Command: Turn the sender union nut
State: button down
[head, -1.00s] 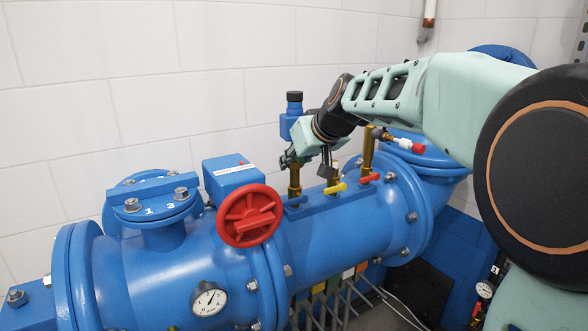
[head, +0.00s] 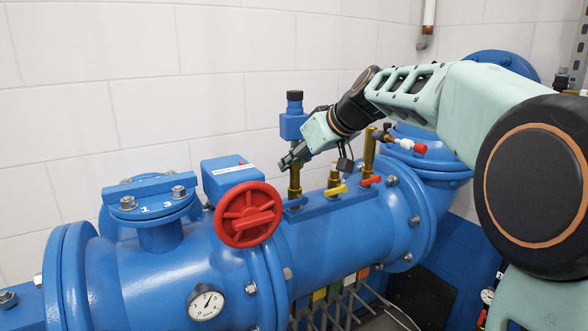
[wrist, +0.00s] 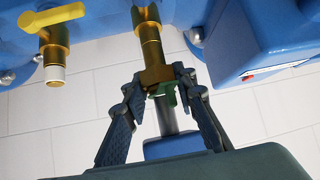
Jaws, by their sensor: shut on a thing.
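The sender (head: 293,127), a blue block with a black cap, stands upright on the first brass stem (head: 295,180) of the blue pipe. In the wrist view its blue body (wrist: 168,148) shows beyond the fingers, on a grey shaft. The brass union nut (wrist: 155,75) sits at the end of the brass stem, with a dark green part beside it. My gripper (head: 287,160) reaches the stem just below the sender from the right. In the wrist view my gripper (wrist: 160,82) has its fingertips closed around the nut. In the head view the nut is mostly hidden by the fingers.
A yellow-handled valve (head: 335,188) and a red-handled valve (head: 371,180) stand to the right on the same pipe. A red handwheel (head: 247,214) and a blue box (head: 228,177) are at left. A pressure gauge (head: 206,303) is in front. A white wall is behind.

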jog(key=shift+n+g+y, duration=0.3)
jog(key=shift+n, duration=0.1)
jog(key=shift+n+g+y+p, duration=0.5)
jog(key=shift+n+g, duration=0.3)
jog(key=shift+n, duration=0.2)
jog(key=shift+f+n, duration=0.1)
jog(key=shift+n, duration=0.3)
jog(key=c, duration=1.6)
grip_release()
jog(key=shift+d+f+g, duration=0.1)
jog(key=shift+g, duration=0.2)
jog(key=shift+o, duration=0.5)
jog(key=shift+d, duration=0.15)
